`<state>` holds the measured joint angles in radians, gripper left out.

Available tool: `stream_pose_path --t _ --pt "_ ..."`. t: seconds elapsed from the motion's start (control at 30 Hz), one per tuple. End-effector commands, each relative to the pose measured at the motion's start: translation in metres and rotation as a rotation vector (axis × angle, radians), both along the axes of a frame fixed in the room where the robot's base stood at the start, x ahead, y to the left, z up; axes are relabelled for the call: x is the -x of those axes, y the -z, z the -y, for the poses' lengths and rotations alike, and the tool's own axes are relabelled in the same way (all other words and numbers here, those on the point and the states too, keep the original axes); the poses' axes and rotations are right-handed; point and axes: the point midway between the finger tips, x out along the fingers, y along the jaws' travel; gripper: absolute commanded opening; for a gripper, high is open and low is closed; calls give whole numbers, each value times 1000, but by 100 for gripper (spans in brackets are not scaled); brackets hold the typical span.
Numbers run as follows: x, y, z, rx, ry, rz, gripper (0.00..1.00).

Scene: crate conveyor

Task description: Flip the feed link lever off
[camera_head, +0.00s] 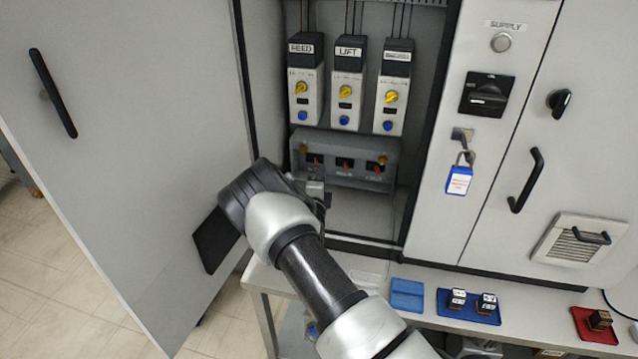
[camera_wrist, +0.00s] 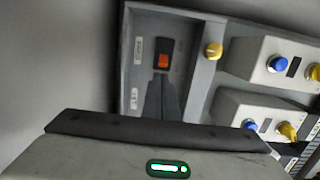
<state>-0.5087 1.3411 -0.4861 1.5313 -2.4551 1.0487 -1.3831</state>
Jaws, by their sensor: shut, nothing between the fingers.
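The grey link box (camera_head: 335,181) sits in the open cabinet below three drive units and holds three small orange-tipped levers. The leftmost lever (camera_head: 316,161) is under the unit whose label seems to read FEED. In the wrist view a black switch with an orange tip (camera_wrist: 163,61) appears to be this lever, beside white labels too blurred to read. My gripper (camera_head: 318,188) is in front of the box's lower left. In the wrist view its dark fingers (camera_wrist: 164,84) are shut and empty, their tips just short of the lever; contact cannot be made out.
A brass knob (camera_wrist: 212,50) stands on the box near the lever. The drive units (camera_head: 305,88) with yellow knobs and blue buttons are just above. The open cabinet door (camera_head: 150,130) is left of my arm. A blue padlock (camera_head: 459,180) hangs at right, above a bench.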

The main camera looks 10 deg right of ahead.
Motion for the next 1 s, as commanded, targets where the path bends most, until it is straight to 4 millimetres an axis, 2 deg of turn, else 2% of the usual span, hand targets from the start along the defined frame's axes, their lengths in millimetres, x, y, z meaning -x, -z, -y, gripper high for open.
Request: stream_pose_path --t 0.1,0.27,0.67,1.0 --pt "-15 1 5 -2 1 1 0" --pt "-24 1 7 0 1 -1 0" --pt "-25 2 6 1 9 1 0" --pt "-23 3 -14 2 134 -1 0"
